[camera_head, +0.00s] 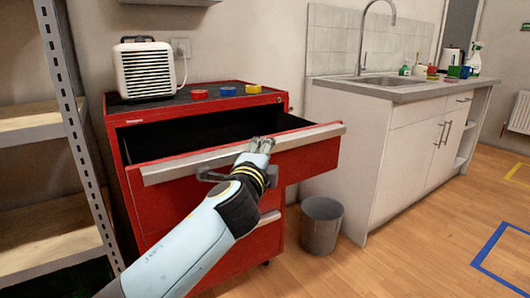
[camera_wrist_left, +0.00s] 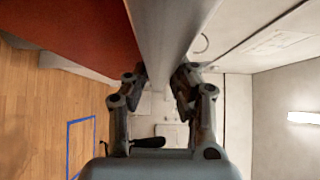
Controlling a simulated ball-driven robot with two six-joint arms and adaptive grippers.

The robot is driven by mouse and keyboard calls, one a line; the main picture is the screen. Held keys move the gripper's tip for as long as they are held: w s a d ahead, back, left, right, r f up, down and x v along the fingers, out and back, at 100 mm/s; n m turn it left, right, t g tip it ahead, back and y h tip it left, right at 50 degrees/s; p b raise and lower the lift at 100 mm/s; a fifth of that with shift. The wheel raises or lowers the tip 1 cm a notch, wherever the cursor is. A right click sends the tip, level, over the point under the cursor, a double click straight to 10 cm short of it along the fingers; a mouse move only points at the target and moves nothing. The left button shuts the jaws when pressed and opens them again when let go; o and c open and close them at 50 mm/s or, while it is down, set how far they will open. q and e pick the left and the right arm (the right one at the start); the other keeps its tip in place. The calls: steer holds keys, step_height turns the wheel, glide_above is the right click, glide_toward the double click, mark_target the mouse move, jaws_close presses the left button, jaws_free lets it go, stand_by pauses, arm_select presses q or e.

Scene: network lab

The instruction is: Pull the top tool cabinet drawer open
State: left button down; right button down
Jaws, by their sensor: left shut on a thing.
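The red tool cabinet (camera_head: 165,210) stands against the wall in the head view. Its top drawer (camera_head: 310,153) is pulled well out, and its dark inside shows empty where visible. A pale metal handle bar (camera_head: 190,167) runs along the drawer's front edge. My left gripper (camera_head: 258,146) is at the handle, right of its middle. In the left wrist view the fingers (camera_wrist_left: 160,85) are shut on the handle bar (camera_wrist_left: 170,35), one on each side of it. My right gripper is not in view.
A small white heater (camera_head: 146,68) and several tape rolls (camera_head: 228,91) sit on the cabinet top. A grey bin (camera_head: 321,225) stands on the floor right of the cabinet, by the sink counter (camera_head: 400,95). A metal shelf (camera_head: 50,240) stands close on the left. Floor at the right is clear.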

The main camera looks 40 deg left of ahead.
arm_select(q)
steer(key=shift+s+f, duration=0.1)
steer(key=shift+f, duration=0.35)
steer(key=c, duration=1.2)
jaws_free()
steer(key=v, duration=1.2)
steer(key=shift+r, duration=0.15)
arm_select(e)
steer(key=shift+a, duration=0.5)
